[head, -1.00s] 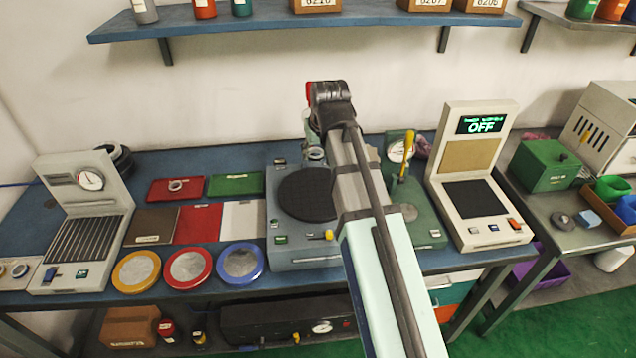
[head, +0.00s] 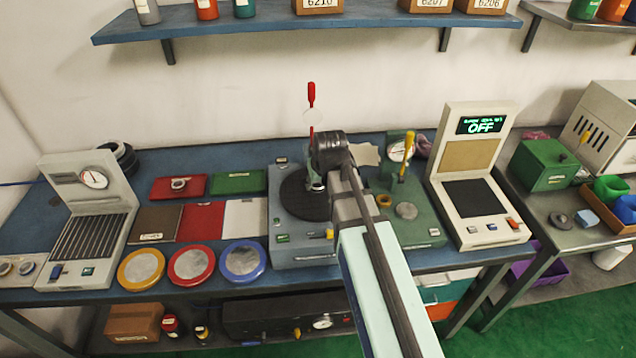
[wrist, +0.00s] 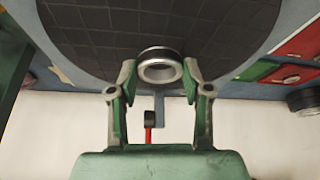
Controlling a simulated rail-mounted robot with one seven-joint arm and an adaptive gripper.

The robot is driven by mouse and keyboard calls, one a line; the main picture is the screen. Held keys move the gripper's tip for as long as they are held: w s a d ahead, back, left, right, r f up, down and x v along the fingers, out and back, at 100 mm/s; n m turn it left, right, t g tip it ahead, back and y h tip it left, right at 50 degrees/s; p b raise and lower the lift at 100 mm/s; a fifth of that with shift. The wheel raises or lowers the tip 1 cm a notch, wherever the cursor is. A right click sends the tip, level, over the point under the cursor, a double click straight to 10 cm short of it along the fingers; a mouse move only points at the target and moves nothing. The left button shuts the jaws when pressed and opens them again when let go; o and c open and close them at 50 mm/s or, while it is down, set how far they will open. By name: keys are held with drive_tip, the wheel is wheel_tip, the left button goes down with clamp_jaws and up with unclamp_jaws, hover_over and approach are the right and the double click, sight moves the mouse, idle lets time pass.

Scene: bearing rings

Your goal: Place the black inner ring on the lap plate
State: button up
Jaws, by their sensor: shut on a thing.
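The lap plate is a dark, gridded round disc (head: 297,203) on the grey-blue lapping machine (head: 291,250). In the wrist view the plate (wrist: 165,25) fills the upper middle. The black inner ring (wrist: 160,69), dark outside with a bright metal bore, sits between the two green-padded fingertips of my gripper (wrist: 160,79), which is shut on it. In the head view the ring (head: 318,187) shows over the right part of the plate, at or just above its surface; I cannot tell whether it touches. My arm hides part of the plate's right side.
A red-handled lever (head: 311,95) stands upright behind the plate. A green press with a yellow handle (head: 405,160) is close to the right. Red (head: 201,224) and white (head: 245,219) mats lie to the left, with round-rimmed dishes (head: 191,265) in front.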

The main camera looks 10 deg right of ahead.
drive_tip(key=shift+f, duration=0.4)
drive_tip(key=shift+f, duration=0.1)
drive_tip(key=shift+f, duration=0.1)
drive_tip(key=o, duration=1.2)
drive_tip(key=shift+r, duration=0.3)
drive_tip(key=b+v, duration=0.2)
drive_tip(key=v, duration=1)
drive_tip(key=shift+f, duration=0.1)
